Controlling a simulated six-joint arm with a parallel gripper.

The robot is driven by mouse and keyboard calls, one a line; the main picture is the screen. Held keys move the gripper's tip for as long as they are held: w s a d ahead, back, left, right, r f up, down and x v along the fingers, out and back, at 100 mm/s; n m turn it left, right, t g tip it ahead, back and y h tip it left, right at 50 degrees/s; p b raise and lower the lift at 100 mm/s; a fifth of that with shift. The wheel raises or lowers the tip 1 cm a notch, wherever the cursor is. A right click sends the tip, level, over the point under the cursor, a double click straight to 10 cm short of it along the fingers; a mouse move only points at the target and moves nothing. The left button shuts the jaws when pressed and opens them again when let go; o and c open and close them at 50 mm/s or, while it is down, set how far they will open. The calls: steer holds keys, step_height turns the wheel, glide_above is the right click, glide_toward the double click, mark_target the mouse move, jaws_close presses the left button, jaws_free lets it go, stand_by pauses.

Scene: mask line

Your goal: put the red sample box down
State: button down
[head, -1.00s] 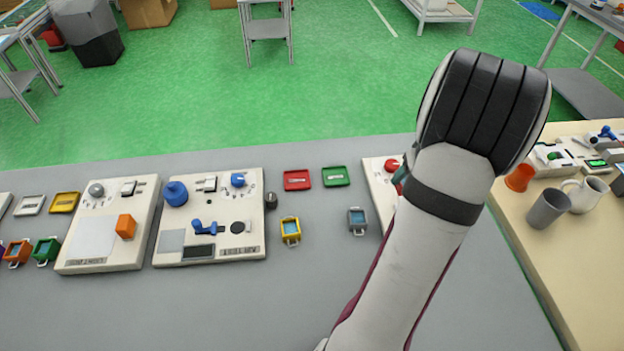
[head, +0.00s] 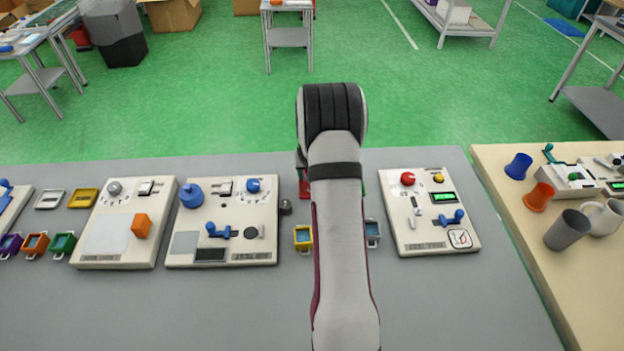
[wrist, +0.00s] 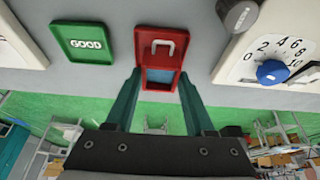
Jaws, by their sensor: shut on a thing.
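The red sample box (wrist: 160,86), with a blue window and a pale handle, is between the two teal fingers of my gripper (wrist: 160,76) in the wrist view. My gripper is shut on it. The box is at the near edge of the red tray (wrist: 148,36), and its handle shows over the tray. I cannot tell whether the box touches the tray or hangs just above it. In the head view my arm hides most of the gripper and box; only the left edge of the red tray (head: 305,188) shows beside it.
The green GOOD tray (wrist: 85,44) lies beside the red tray. A yellow box (head: 303,237) and a grey box (head: 373,232) stand nearer on the grey table (head: 440,310). Panels with knobs stand left (head: 222,222) and right (head: 430,212). A dark knob (wrist: 238,14) is close by.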

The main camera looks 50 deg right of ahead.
steer(key=shift+f, duration=1.1)
steer(key=shift+c, duration=1.3)
jaws_free()
steer(key=shift+f, duration=0.1)
